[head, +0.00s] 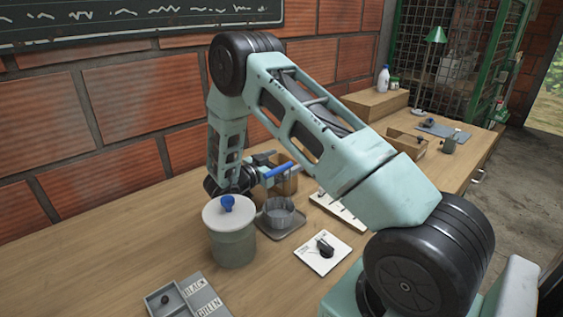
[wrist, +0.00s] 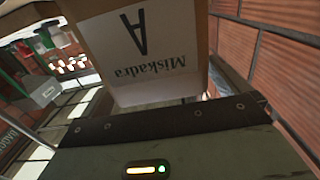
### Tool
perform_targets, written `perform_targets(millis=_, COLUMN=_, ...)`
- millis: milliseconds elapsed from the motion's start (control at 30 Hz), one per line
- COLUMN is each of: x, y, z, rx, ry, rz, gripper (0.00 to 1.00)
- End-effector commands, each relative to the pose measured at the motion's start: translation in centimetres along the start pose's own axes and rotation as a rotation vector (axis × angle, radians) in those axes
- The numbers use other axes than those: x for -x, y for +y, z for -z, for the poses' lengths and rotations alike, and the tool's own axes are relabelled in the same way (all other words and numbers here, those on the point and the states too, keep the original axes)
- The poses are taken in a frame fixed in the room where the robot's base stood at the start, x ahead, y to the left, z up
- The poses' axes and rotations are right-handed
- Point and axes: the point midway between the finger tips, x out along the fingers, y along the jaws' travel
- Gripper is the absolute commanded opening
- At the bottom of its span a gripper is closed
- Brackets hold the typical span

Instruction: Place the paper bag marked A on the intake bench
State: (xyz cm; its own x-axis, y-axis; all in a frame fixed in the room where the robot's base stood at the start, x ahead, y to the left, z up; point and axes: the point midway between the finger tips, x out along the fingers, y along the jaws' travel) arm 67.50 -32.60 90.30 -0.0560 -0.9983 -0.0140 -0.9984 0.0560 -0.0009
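The paper bag marked A fills the top middle of the wrist view (wrist: 150,45). Its pale label carries a large A and the word Miskadra, on a brown surface. In the head view a brown box-like shape (head: 287,184), likely this bag, is at my gripper (head: 281,160), behind the grey tray. The gripper points right, low over the bench, with one blue finger in front of the brown shape. The fingertips are out of the wrist view, so its grip on the bag is unclear. I cannot tell which surface is the intake bench; a wooden bench (head: 110,240) lies below my arm.
A lidded grey-green pot (head: 232,245) with a blue knob stands in front of the gripper. A fluted metal cup (head: 281,212) stands on a grey tray. A white card with a black knob (head: 323,252) and a labelled sorting tray (head: 185,300) are nearer. A wooden tray (head: 400,148) is farther right.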

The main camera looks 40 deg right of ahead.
Motion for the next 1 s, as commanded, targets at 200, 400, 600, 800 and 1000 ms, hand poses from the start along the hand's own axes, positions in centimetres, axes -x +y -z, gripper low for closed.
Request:
perform_targets(millis=200, x=0.0, y=0.0, z=0.2, rx=0.000, ry=0.000, rz=0.000, gripper=1.00)
perform_targets(millis=400, x=1.9, y=-0.1, z=0.2, rx=0.000, ry=-0.001, rz=0.003, gripper=1.00)
perform_targets(millis=600, x=6.2, y=-0.1, z=0.1, rx=-0.002, ry=-0.001, rz=0.005, gripper=1.00)
perform_targets(millis=800, x=9.9, y=-0.1, z=0.2, rx=0.000, ry=-0.001, rz=0.003, gripper=1.00)
perform_targets(millis=1000, x=11.8, y=0.0, z=0.3, rx=0.000, ry=-0.001, rz=0.001, gripper=1.00)
